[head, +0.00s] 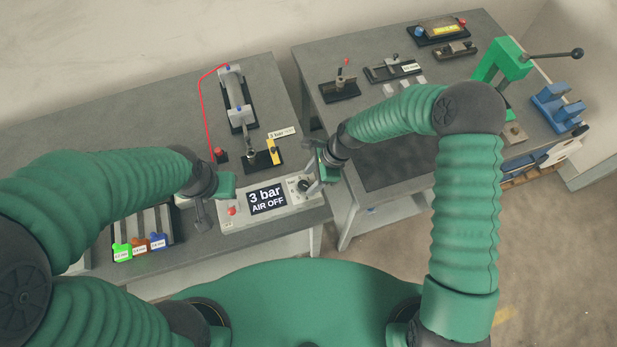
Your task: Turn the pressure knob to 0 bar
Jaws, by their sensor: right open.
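The pressure unit (285,207) is a pale box at the front edge of the left table. Its dark display (266,199) reads "3 bar AIR OFF". The black pressure knob (304,186) sits on the box to the right of the display, and a red button (232,211) is to its left. My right gripper (313,184) is open, with its fingers close beside the knob; I cannot tell whether they touch it. My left gripper (201,216) hangs to the left of the box, near the red button, and its finger gap is not clear.
A rack with green, orange and blue labelled pieces (140,247) stands at the left front. A cylinder fixture (236,98) with a red air line is behind the unit. The right table holds several fixtures and a green lever press (498,62). A gap separates the tables.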

